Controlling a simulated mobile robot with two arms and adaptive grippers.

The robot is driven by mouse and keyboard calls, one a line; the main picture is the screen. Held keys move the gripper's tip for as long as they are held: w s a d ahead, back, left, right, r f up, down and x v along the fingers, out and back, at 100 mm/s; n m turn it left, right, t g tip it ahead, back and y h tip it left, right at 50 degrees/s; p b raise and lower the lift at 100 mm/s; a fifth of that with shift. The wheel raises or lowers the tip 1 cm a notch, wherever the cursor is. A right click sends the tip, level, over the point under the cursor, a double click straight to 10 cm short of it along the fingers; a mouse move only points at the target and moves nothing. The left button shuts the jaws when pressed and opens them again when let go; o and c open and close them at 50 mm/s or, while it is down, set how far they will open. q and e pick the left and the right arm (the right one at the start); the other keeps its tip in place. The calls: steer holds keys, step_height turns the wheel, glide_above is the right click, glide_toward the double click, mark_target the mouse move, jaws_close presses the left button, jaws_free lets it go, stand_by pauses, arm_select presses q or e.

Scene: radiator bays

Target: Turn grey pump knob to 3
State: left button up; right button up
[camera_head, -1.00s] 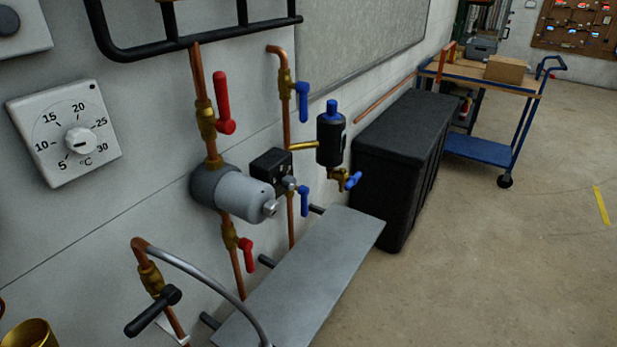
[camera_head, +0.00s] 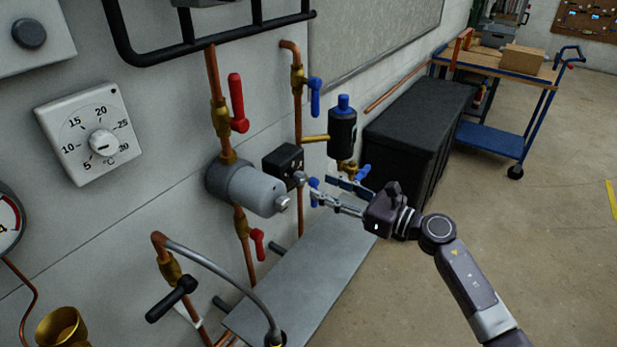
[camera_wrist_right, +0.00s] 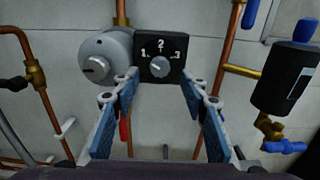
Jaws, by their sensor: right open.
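The grey pump knob (camera_wrist_right: 159,67) sits on a black square box (camera_wrist_right: 178,73) whose dial is marked 1, 2 and 3. Its pointer is too small to read surely. In the head view, the knob (camera_head: 300,178) sticks out from the black box (camera_head: 284,161), just right of the grey pump cylinder (camera_head: 252,189). My right gripper (camera_head: 325,188) is open and empty, in front of the knob and to its right. In the right wrist view, its fingers (camera_wrist_right: 160,86) are spread either side below the knob, apart from it. My left gripper is not in view.
Copper pipes carry red valve levers (camera_head: 237,103) and blue ones (camera_head: 315,97). A black canister (camera_head: 342,133) with a blue cap is right of the box. A grey shelf (camera_head: 310,275) lies below. A black cabinet (camera_head: 412,130) stands behind. Floor at right is clear.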

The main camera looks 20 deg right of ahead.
mark_target(304, 179)
steer(key=p+x, duration=0.1)
steer(key=x, duration=0.5)
steer(key=shift+c, duration=0.7)
jaws_close()
